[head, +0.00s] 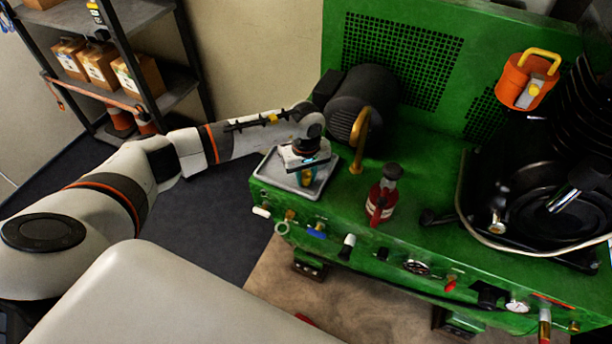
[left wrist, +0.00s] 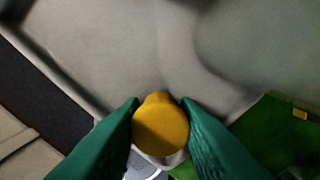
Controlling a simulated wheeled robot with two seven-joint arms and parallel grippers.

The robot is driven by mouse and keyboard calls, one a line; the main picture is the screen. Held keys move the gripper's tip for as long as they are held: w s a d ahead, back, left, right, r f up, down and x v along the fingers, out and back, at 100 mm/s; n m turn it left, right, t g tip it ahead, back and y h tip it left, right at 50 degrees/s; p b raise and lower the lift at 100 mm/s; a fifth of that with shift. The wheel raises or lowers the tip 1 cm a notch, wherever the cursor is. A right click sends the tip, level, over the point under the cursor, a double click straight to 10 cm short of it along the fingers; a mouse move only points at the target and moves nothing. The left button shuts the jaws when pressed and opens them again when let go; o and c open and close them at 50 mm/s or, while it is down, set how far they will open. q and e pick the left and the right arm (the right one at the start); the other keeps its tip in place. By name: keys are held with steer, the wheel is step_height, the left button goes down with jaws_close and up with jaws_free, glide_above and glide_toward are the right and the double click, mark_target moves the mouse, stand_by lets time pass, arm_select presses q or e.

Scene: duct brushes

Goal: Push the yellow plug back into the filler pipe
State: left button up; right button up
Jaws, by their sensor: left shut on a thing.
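The yellow plug (left wrist: 160,126) shows as a rounded yellow end between the two green fingers of my left gripper (left wrist: 161,128), which is shut on it. In the head view my left gripper (head: 306,176) is above the grey metal tray (head: 268,172) on the green machine, and only a little yellow shows at its fingers. A bent brass-coloured pipe (head: 360,138) stands to the right of the gripper, apart from it, and looks like the filler pipe. Its opening cannot be made out.
A dark motor (head: 366,97) sits behind the pipe. A red bottle (head: 381,200) with a dark top stands on the machine top, right of the tray. An orange container (head: 525,80) and black round parts (head: 560,210) are at the right. Valves and gauges line the front edge.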

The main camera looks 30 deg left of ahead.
mark_target(306, 174)
arm_select(q)
step_height(306, 174, up, 10)
steer(key=shift+f+b, duration=0.1)
steer(key=shift+b, duration=0.65)
steer(key=s+d+r+m, duration=0.2)
steer(key=s+d+m, duration=0.1)
steer(key=s, duration=0.4)
steer(key=s+d+r+m, duration=0.3)
steer(key=s+m, duration=0.3)
steer(key=s, duration=0.2)
steer(key=shift+d+m, duration=0.3)
steer(key=shift+d, duration=0.05)
steer(key=shift+d, duration=0.1)
